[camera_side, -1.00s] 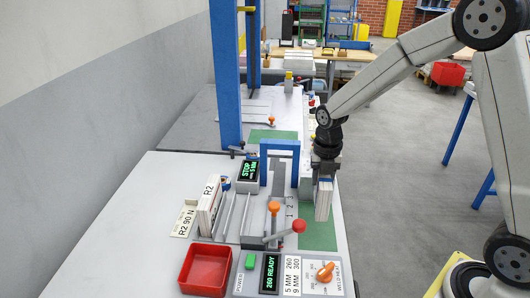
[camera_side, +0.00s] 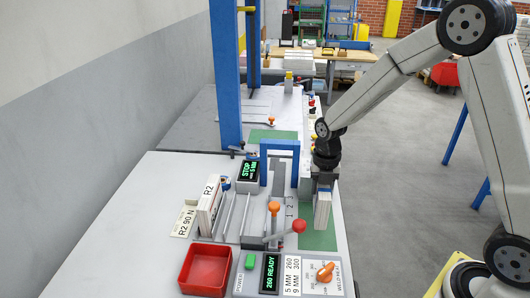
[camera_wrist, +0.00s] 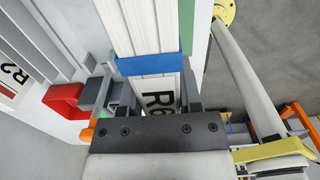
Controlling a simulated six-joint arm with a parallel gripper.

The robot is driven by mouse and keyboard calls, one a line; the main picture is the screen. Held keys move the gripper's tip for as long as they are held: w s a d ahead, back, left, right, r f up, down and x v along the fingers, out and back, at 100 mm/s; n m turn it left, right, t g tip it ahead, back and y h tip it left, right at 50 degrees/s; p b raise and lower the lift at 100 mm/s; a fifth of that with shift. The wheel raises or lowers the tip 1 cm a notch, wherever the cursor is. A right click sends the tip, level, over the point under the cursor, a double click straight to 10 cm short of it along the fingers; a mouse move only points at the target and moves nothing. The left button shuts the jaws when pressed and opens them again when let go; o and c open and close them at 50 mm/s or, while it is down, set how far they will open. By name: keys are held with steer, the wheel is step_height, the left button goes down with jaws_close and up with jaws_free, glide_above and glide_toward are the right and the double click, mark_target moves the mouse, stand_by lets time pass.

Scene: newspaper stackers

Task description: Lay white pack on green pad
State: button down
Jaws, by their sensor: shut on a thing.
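My gripper (camera_side: 325,187) is shut on a white pack (camera_side: 322,212) and points down near the right edge of the bench. The pack stands upright, its lower end over the green pad (camera_side: 317,239). I cannot tell whether that end touches the pad. In the wrist view the white pack (camera_wrist: 144,32) runs away from the fingers, with a blue band across it and partly hidden black lettering. A green strip, apparently the pad (camera_wrist: 199,38), shows beside it.
A second white pack (camera_side: 208,205) marked R2 stands in the slots at left. A blue arch (camera_side: 280,148), an orange-knobbed lever and a red-knobbed lever (camera_side: 299,227) stand close left of my gripper. A red tray (camera_side: 205,269) and control panel (camera_side: 320,277) lie in front.

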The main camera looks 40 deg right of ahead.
steer(key=shift+f, duration=2.35)
steer(key=shift+f, duration=0.65)
steer(key=shift+c, duration=1)
jaws_free()
steer(key=shift+r, duration=3.95)
steer(key=shift+s, duration=0.1)
